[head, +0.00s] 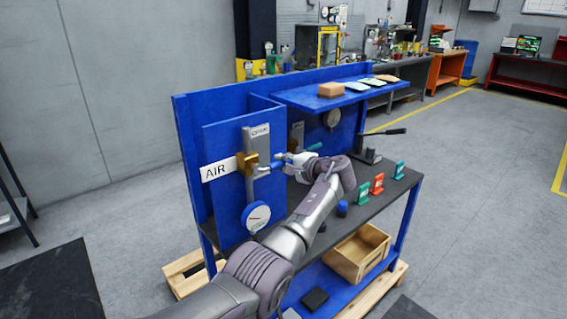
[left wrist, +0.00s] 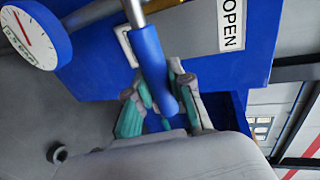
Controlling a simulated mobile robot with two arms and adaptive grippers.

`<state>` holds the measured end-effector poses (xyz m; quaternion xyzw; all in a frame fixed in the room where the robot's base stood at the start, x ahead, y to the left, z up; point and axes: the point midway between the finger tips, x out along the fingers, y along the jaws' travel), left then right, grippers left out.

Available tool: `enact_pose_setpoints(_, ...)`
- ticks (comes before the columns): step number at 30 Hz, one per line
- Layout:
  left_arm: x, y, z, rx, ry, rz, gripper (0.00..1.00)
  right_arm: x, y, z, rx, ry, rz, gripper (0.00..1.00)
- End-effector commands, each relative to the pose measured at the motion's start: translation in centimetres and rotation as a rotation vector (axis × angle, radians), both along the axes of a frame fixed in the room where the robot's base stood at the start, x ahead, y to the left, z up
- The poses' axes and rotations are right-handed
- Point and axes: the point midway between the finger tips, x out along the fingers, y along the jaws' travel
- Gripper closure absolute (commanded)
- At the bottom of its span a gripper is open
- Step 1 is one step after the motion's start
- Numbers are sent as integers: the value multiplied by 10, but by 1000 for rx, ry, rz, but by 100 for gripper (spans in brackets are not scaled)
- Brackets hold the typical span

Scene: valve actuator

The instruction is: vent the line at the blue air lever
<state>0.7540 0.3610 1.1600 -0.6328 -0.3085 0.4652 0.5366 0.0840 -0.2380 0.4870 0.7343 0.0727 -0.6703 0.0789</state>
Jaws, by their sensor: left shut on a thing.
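The blue air lever (head: 265,170) sticks out from the brass valve (head: 247,163) beside the AIR sign (head: 215,170) on the blue panel. In the left wrist view the blue lever sleeve (left wrist: 151,62) runs down between the fingers. My left gripper (head: 283,164) is shut on the lever; its fingers also show in the left wrist view (left wrist: 156,84), one on each side of the sleeve. The dial gauge (head: 257,217) is below the valve and also shows in the left wrist view (left wrist: 32,34). An OPEN label (left wrist: 232,22) is near the lever. My right gripper is out of view.
A blue shelf (head: 315,93) carries a brown block (head: 331,90) and several flat items. Green and red stands (head: 377,184) and a black-handled lever (head: 383,132) are on the dark bench top to the right. A wooden crate (head: 358,253) is below.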

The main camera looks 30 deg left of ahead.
Motion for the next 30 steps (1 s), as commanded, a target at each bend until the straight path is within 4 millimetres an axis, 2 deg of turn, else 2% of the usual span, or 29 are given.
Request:
enact_pose_setpoints(7,-1,1,-2,4,9,1,100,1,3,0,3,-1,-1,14)
enact_pose_setpoints(8,-1,1,-2,4,9,1,78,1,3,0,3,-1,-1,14)
enact_pose_setpoints(12,-1,1,-2,3,7,1,54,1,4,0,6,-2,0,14)
enact_pose_setpoints(13,-1,1,-2,3,7,1,53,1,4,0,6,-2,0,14)
enact_pose_setpoints(23,-1,-3,0,1,3,0,53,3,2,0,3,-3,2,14)
enact_pose_setpoints(26,-5,-13,2,2,2,-3,53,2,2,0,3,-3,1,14)
enact_pose_setpoints(30,-15,-37,9,0,2,-4,53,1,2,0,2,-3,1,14)
